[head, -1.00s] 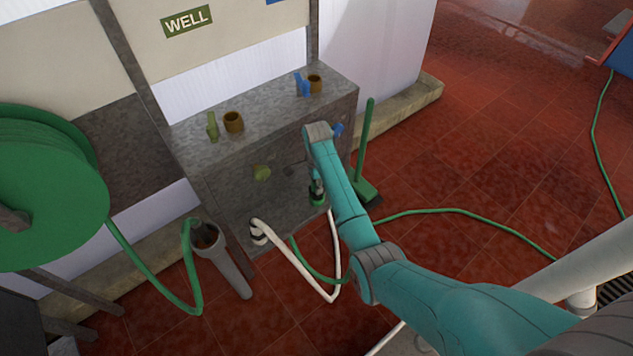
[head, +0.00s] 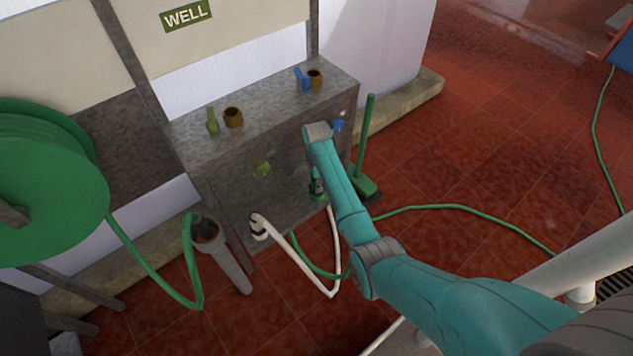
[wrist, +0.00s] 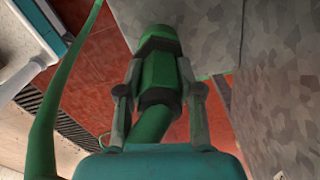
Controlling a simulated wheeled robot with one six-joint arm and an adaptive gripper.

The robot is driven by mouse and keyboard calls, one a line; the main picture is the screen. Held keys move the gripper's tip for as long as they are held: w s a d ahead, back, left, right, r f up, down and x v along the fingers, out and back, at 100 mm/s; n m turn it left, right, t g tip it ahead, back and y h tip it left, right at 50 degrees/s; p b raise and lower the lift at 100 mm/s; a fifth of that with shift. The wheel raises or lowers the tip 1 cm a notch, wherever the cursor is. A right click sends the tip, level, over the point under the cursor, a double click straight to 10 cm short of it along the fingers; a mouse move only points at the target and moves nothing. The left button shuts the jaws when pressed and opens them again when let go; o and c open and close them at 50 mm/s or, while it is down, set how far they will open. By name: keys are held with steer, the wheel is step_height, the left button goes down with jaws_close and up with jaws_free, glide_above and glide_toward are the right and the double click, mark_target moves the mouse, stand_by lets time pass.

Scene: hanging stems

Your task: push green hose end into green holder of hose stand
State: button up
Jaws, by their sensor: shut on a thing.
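My gripper (wrist: 160,90) is shut on the green hose end (wrist: 157,66), with one finger on each side of its dark-banded collar. The green tip points away from my wrist, next to a mottled grey metal surface. In the head view my gripper (head: 317,188) points down at the front of the grey metal stand (head: 230,205), partly hidden by my arm. I cannot tell for sure whether this is the green holder. The hose end is apart from it.
The stand top bears brown rings (head: 233,118) with green and blue levers. A grey tube (head: 228,262) and green reel (head: 45,185) stand left.

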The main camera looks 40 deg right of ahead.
steer(key=shift+f, duration=0.3)
stand_by(0.4)
steer(key=o, duration=1.2)
step_height(320, 180, up, 12)
steer(key=shift+s, duration=0.1)
